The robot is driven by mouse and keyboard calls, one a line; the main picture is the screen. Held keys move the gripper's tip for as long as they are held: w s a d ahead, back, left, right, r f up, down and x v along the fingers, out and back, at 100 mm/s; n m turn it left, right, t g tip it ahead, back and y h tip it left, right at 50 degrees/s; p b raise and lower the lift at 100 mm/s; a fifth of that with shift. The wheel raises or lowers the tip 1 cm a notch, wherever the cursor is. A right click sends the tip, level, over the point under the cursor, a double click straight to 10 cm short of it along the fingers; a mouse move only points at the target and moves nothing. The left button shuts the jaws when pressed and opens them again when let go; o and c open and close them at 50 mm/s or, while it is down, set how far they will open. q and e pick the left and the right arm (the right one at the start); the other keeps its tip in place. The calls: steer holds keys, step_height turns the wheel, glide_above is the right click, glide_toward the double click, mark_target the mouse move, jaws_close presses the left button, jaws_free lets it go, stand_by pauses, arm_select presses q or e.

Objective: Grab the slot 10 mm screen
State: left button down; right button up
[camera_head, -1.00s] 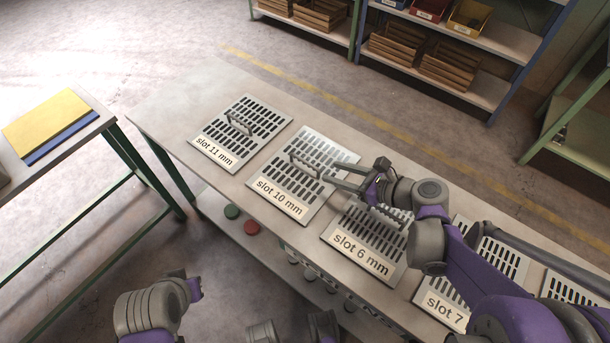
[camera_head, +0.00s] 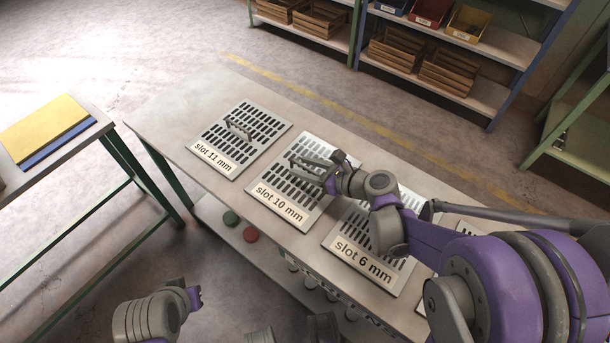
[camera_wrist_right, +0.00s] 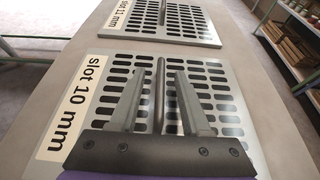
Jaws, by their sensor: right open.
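The slot 10 mm screen (camera_head: 313,205) is a grey slotted plate with a white label, lying flat on the long table. It has a raised bar handle, which shows dark and lengthwise in the right wrist view (camera_wrist_right: 159,80). My right gripper (camera_head: 306,166) is over this screen at the handle. In the right wrist view its two fingers (camera_wrist_right: 160,95) are apart, one on each side of the handle, and open. I cannot tell whether either finger touches it. Part of my left arm shows at the bottom left, but I cannot make out its gripper.
The slot 11 mm screen (camera_head: 245,130) lies to the left on the table (camera_head: 180,110). The slot 6 mm screen (camera_head: 350,265) lies to the right, partly under my right arm. A side table with yellow and blue sheets (camera_head: 45,125) stands at the left.

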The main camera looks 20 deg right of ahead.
jaws_close()
stand_by(1.4)
